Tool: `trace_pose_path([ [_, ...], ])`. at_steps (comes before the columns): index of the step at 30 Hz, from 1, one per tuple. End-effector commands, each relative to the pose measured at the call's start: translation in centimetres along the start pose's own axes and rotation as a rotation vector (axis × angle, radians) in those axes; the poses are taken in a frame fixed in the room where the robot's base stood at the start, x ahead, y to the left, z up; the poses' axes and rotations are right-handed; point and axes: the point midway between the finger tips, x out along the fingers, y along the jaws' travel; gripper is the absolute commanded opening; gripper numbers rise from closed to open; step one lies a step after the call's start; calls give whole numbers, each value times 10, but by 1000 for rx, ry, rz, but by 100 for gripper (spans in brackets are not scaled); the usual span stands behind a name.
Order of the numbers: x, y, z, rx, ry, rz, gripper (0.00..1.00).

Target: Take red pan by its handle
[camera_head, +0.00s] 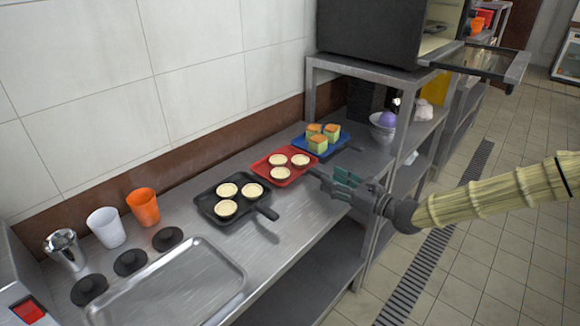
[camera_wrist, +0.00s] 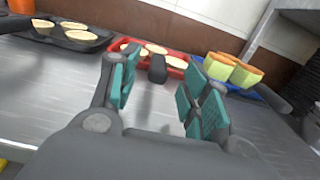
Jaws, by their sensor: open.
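The red pan (camera_head: 270,174) lies on the steel counter with several round pastries in it. It also shows in the wrist view (camera_wrist: 186,71), beyond my fingers. Its dark handle (camera_wrist: 157,69) points toward me and appears between my two fingers in that view. In the head view, my gripper (camera_head: 343,182) is at the counter's front side, to the right of the red pan, and covers most of the handle. My gripper (camera_wrist: 160,95) is open and empty, with teal finger pads; I cannot tell whether either pad touches the handle.
A black pan (camera_head: 207,203) with pastries lies left of the red pan. A blue pan (camera_head: 348,142) with several layered cubes lies to its right. Cups, black lids and an empty steel tray (camera_head: 170,290) are farther left. A dark oven (camera_head: 372,30) stands on the shelf behind.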

Motion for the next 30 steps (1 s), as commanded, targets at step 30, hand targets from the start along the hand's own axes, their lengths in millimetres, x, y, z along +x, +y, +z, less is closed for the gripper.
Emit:
trace_pose_path([
  [30,78,2,2,0,1,1,46],
])
